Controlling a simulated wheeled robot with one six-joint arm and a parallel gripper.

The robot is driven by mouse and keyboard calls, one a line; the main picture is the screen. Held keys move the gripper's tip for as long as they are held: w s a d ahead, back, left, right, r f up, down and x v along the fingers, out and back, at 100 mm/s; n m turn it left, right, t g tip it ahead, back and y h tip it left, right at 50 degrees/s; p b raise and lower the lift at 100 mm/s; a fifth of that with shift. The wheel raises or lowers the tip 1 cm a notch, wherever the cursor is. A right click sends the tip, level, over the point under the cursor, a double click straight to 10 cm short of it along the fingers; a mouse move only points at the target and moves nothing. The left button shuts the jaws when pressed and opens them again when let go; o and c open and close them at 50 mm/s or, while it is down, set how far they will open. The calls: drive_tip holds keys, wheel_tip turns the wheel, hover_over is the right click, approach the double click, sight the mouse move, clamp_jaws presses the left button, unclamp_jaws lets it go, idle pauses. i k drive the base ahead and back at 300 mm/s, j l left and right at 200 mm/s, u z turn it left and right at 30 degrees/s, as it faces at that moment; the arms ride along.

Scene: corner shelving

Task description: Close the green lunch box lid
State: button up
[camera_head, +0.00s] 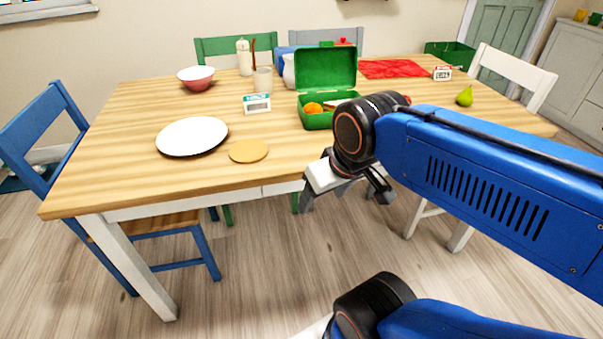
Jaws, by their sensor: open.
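The green lunch box (318,121) stands on the wooden table with its lid (325,69) raised upright at the back. An orange fruit (313,107) and other items, partly hidden, lie inside it. My gripper (343,204) is open and empty. It hangs in front of the table's near edge, lower in the picture than the box and a little to its right. My blue arm comes in from the right and covers part of the table right of the box.

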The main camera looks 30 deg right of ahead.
sight(327, 66)
drive_tip(key=z, duration=0.7)
